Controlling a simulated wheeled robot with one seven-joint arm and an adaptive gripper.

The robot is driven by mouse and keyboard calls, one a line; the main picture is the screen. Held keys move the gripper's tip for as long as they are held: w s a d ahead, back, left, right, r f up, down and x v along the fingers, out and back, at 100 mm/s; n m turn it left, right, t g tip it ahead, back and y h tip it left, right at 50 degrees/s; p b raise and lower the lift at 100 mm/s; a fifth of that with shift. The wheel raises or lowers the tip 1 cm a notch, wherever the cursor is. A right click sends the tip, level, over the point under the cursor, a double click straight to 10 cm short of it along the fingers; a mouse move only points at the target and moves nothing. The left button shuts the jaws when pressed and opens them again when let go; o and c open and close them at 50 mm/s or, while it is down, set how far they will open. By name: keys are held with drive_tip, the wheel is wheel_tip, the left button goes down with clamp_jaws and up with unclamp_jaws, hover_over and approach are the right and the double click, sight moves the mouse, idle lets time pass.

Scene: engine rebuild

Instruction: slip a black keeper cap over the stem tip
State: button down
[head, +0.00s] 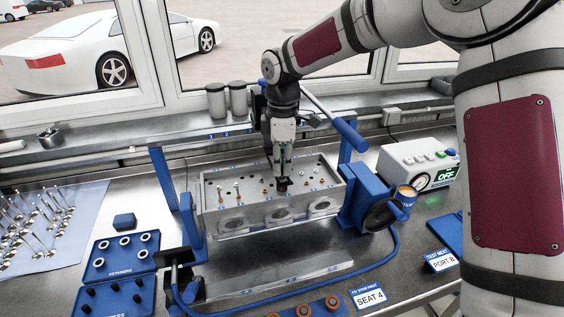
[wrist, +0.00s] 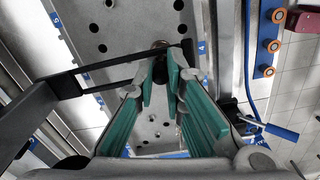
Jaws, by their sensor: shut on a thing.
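My gripper (head: 283,177) points down over the metal cylinder head (head: 220,217) in the head view. In the wrist view its green-padded fingers (wrist: 160,75) converge on a small dark piece (wrist: 160,45), seemingly a black keeper cap, mostly hidden by the fingertips. A black fork-like bar (wrist: 105,85) reaches across beside the fingertips. The stem tip under my gripper is hidden, so I cannot tell whether the cap touches it. Other black keeper caps (head: 113,287) stand in a blue tray (head: 140,300) at the lower left.
A blue frame (head: 187,205) surrounds the cylinder head. A blue tray of ring-like retainers (head: 125,240) and a mat with several valves (head: 45,225) lie left. A blue-and-black unit (head: 365,205) and a tester box (head: 420,160) stand right. A blue hose (head: 385,270) crosses the front.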

drive_tip(key=shift+f, duration=0.5)
drive_tip(key=c, duration=1.6)
unclamp_jaws()
wheel_tip(320, 180, up, 11)
drive_tip(key=s+d+r+m+t+h, duration=0.1)
drive_tip(key=s+d+r+m, duration=0.2)
drive_tip(key=s+r, duration=0.25)
drive_tip(key=s+d+m+t, duration=0.1)
drive_tip(key=s+d+m, duration=0.2)
drive_tip(key=s+m, duration=0.2)
drive_tip(key=s+d+m+t, duration=0.2)
drive_tip(key=s+d+m, duration=0.2)
drive_tip(key=s, duration=0.7)
drive_tip(key=s+d+f+m+t+y, duration=0.1)
drive_tip(key=s+d+m, duration=0.3)
drive_tip(key=s, duration=0.4)
drive_tip(key=shift+s+d+m+t, duration=0.1)
drive_tip(key=shift+s+m+t, duration=0.25)
drive_tip(key=shift+m, duration=0.45)
